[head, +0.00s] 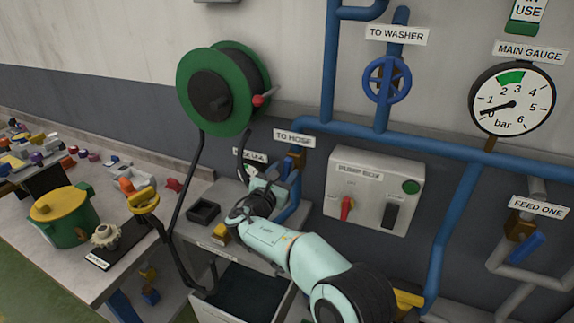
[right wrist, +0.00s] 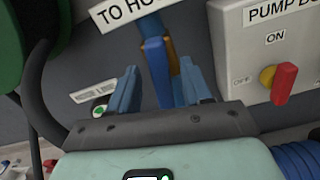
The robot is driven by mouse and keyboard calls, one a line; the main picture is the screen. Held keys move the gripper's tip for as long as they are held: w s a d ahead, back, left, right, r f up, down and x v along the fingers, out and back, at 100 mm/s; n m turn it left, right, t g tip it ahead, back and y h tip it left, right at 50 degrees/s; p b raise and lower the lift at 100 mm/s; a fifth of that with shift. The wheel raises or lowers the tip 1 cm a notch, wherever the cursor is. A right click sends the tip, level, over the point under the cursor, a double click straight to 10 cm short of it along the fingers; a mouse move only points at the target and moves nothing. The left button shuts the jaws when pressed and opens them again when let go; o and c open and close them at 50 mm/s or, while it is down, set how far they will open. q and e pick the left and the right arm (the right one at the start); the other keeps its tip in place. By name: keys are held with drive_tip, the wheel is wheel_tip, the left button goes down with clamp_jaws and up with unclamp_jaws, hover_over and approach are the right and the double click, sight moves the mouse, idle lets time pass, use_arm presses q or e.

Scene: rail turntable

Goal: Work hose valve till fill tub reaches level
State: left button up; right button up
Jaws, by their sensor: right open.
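The hose valve (head: 297,154), with a brass body, sits under the TO HOSE sign (head: 295,138). In the right wrist view its blue lever (right wrist: 156,72) stands nearly upright in front of the brass body. My right gripper (head: 283,170) is at the valve. In the right wrist view its blue fingers (right wrist: 158,78) are apart, one on each side of the lever; I cannot tell whether they touch it. The grey tub (head: 215,311) stands low below my arm, with a dark inside; its level is unclear. My left gripper is not in view.
A green hose reel (head: 222,88) hangs at upper left, with black hose running down. The pump box (head: 374,190), with a red switch (head: 347,206), is right of the valve. A green pot (head: 65,222) stands on the left bench.

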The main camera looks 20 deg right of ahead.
drive_tip(key=shift+x, duration=1.35)
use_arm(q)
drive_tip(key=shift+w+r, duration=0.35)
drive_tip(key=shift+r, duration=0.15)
